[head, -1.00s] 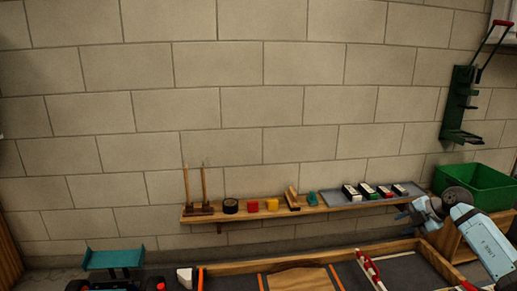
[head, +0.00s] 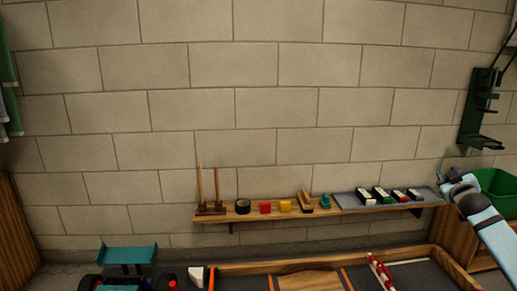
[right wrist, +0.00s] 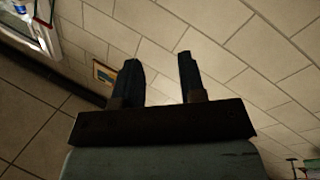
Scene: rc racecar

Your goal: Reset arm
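My right arm comes in at the right edge of the head view, with its gripper (head: 443,182) raised near the right end of the wall shelf. In the right wrist view the two dark fingers of the right gripper (right wrist: 160,80) stand apart with nothing between them. My left gripper does not show in either view.
A wooden shelf (head: 240,216) on the wall holds small blocks, a tape roll and a grey tray. A green bin (head: 497,187) stands behind my right arm. Below are a wooden-edged track (head: 250,268) and a car with a teal wing (head: 128,255).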

